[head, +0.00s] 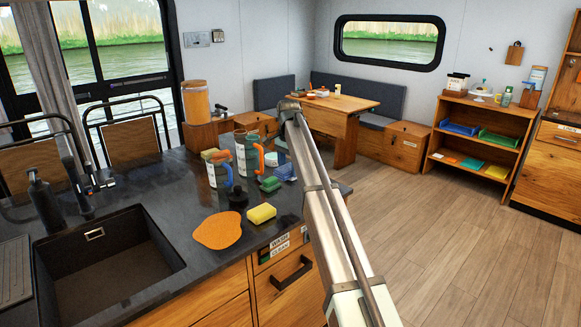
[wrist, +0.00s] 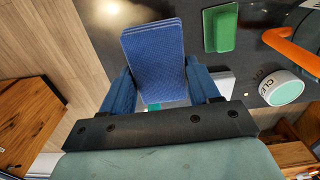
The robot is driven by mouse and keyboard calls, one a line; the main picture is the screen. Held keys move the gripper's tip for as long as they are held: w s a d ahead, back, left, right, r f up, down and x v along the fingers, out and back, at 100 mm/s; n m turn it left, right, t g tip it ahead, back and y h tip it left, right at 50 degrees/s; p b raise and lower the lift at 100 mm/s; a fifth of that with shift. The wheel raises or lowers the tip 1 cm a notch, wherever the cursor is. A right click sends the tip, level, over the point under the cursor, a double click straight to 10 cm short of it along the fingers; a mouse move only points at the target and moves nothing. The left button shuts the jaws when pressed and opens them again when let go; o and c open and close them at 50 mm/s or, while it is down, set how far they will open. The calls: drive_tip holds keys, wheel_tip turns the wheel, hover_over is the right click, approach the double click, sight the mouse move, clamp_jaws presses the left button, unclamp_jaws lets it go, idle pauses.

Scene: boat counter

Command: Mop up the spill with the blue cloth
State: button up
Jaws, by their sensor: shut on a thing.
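My gripper (wrist: 160,72) is shut on the blue cloth (wrist: 152,42), a folded ribbed pad between its two blue fingers in the wrist view. In the head view a blue shape (head: 285,172) shows at the counter's far right edge, partly beside my arm; I cannot tell cloth from fingers there. The spill (head: 218,231) is a flat orange patch with a rounded outline on the dark counter, near the front edge, right of the sink. My gripper is behind and to the right of it. Whether the cloth touches the counter is unclear.
A yellow sponge (head: 262,212) and a dark round-based object (head: 238,196) lie beside the spill. The sink (head: 105,265) opens at left.

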sight(214, 221)
drive_tip(key=s+a+n, duration=0.2)
drive_tip(key=s+a, duration=0.7)
drive_tip(key=a, duration=0.6)
drive_tip(key=shift+s+f+m, duration=1.1)
drive_tip(key=shift+s+f, duration=0.05)
drive_tip(key=shift+s, duration=5.05)
drive_tip(key=shift+a+f, duration=0.2)
drive_tip(key=shift+f, duration=1.4)
drive_tip(key=shift+a+f, duration=0.2)
drive_tip(key=shift+f, duration=1.35)
drive_tip(key=shift+w+a+f, duration=0.65)
drive_tip(key=shift+f, duration=0.15)
drive_tip(key=shift+c, duration=0.4)
drive_tip(key=shift+w+a, duration=2.9)
drive_tip(key=shift+w, duration=0.05)
drive_tip(key=shift+s+a, duration=1.25)
drive_tip(key=shift+s, duration=0.05)
drive_tip(key=shift+s+a, duration=0.25)
drive_tip(key=shift+s, duration=0.05)
drive_tip(key=shift+s+d, duration=3.5)
drive_tip(key=shift+d, duration=0.15)
drive_tip(key=shift+w+d, duration=0.75)
drive_tip(key=shift+w, duration=0.15)
drive_tip(key=shift+w+a, duration=3.55)
drive_tip(key=shift+a, duration=0.1)
wheel_tip(214, 221, up, 8)
drive_tip(key=shift+r, duration=0.15)
